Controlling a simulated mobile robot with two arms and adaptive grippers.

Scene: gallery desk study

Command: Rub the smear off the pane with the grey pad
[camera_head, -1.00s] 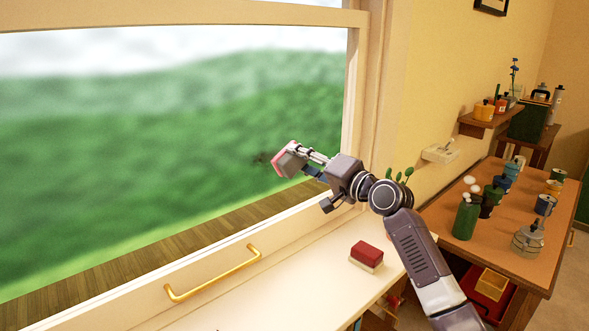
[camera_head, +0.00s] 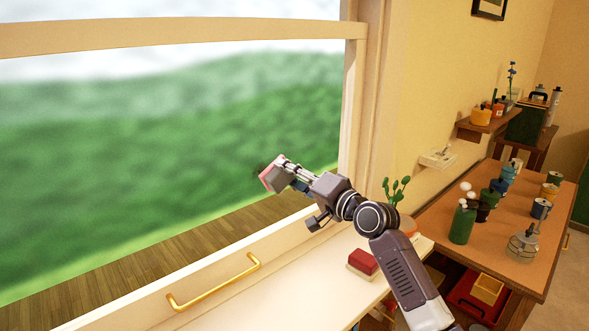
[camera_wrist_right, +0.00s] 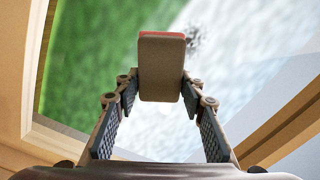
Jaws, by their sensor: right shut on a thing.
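The grey pad (camera_head: 277,181) has a pinkish-red face turned to the window pane (camera_head: 160,140). My right gripper (camera_head: 292,179) is shut on the pad. In the right wrist view the pad (camera_wrist_right: 162,68) stands upright between the fingers (camera_wrist_right: 160,92). The smear (camera_head: 258,168) is a small dark speckled patch just left of the pad, partly hidden by it. In the right wrist view the smear (camera_wrist_right: 194,36) shows beside the pad's upper right edge. I cannot tell whether the pad touches the pane. My left gripper is not in view.
A red and cream block (camera_head: 362,264) lies on the white sill (camera_head: 310,292) below my right arm. A brass handle (camera_head: 213,284) is on the window's lower rail. A green plant (camera_head: 396,188) stands behind my arm. Bottles and jars crowd the table (camera_head: 505,255) at right.

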